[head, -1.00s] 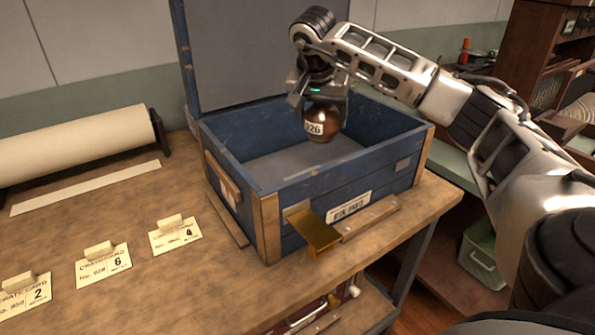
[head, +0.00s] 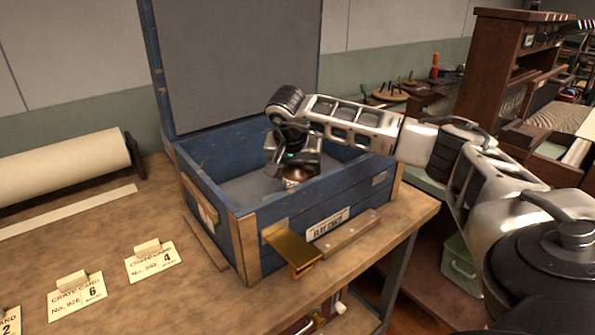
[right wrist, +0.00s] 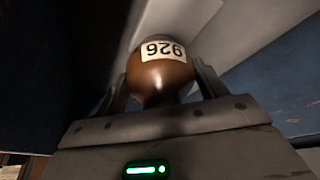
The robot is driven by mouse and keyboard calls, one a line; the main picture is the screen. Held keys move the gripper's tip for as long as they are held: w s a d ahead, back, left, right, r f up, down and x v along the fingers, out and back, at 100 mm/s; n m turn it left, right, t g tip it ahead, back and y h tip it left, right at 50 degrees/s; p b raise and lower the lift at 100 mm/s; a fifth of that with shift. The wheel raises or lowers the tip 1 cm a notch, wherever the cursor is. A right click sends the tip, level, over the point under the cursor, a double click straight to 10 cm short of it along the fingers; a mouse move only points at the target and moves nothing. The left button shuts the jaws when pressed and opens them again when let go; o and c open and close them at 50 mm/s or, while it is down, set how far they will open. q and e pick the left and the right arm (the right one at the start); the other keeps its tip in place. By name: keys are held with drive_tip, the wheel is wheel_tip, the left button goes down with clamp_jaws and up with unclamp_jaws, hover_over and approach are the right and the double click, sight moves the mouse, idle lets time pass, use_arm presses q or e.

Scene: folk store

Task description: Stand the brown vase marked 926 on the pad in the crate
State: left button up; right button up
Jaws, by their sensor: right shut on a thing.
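The brown vase (head: 299,180) is inside the blue crate (head: 350,194), partly hidden by my gripper and the front wall. My right gripper (head: 294,166) reaches down into the crate and is shut on the vase. In the right wrist view, the round brown vase (right wrist: 160,78) sits between the fingers (right wrist: 160,92), its 926 label upside down in that picture. A flat grey surface (head: 247,186) shows on the crate floor. I cannot tell the pad's edges from the floor, or whether the vase touches it. My left gripper is out of view.
The crate lid (head: 240,65) stands open at the back. A brass-coloured bracket (head: 291,252) juts from the crate front. Crate cards (head: 75,302) and a paper roll (head: 62,160) lie to the left on the bench (head: 170,300). A wooden shelf unit (head: 505,60) stands at right.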

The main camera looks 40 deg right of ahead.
drive_tip(key=o, duration=1.1)
drive_tip(key=shift+o, duration=0.2)
drive_tip(key=v, duration=1.2)
drive_tip(key=shift+p, duration=0.35)
drive_tip(key=shift+r, duration=0.1)
